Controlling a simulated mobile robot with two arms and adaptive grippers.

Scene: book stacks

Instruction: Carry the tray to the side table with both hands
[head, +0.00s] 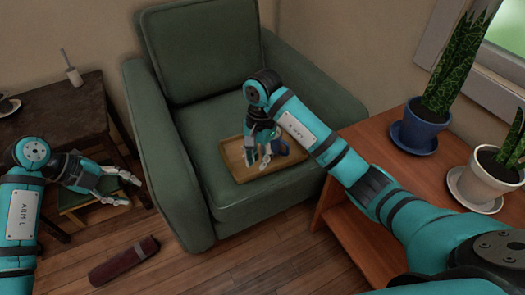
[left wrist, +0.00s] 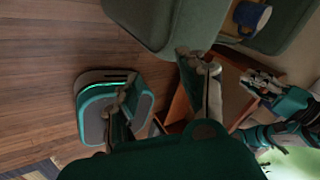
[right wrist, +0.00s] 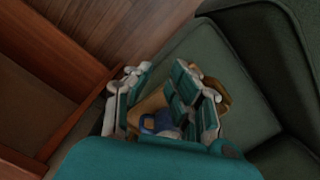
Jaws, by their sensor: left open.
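The light wooden tray (head: 232,163) lies flat on the green armchair's seat, with a blue mug (head: 281,147) on it. In the right wrist view the mug (right wrist: 158,125) shows between the finger groups. My right gripper (head: 258,160) is over the tray, its fingers apart, partly hiding tray and mug; I cannot tell whether it touches the tray. My left gripper (head: 130,191) is open and empty, left of the armchair and away from the tray. The dark wooden side table (head: 62,118) stands at the left, partly behind my left arm.
A small green-topped stool (head: 88,212) is under my left gripper. A dark red rolled item (head: 124,261) lies on the floor. Potted plants (head: 414,132) stand on the reddish cabinet (head: 385,110).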

